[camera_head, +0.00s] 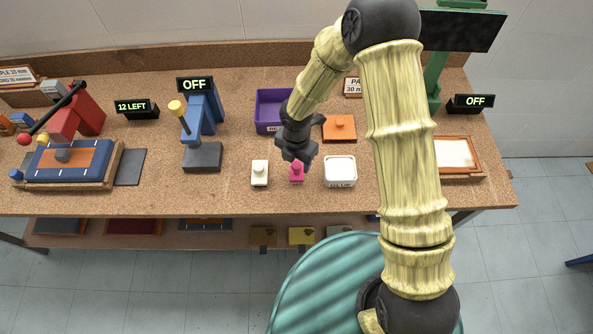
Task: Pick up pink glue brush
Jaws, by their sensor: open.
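The pink glue brush (297,174) stands on the cork-topped bench near its front edge, between a white block-like piece and a white glue tub. My gripper (296,158) is directly above and behind the brush, pointing down, and overlaps its top in the picture. My gripper is open. Its fingers are small and dark, and I cannot tell whether they touch the brush or are around it.
The white piece (259,173) is just left and the glue tub (340,171) just right. A purple bin (268,112) and an orange block (339,128) stand behind. A blue press (203,140) is further left. The bench's front edge (230,203) is close.

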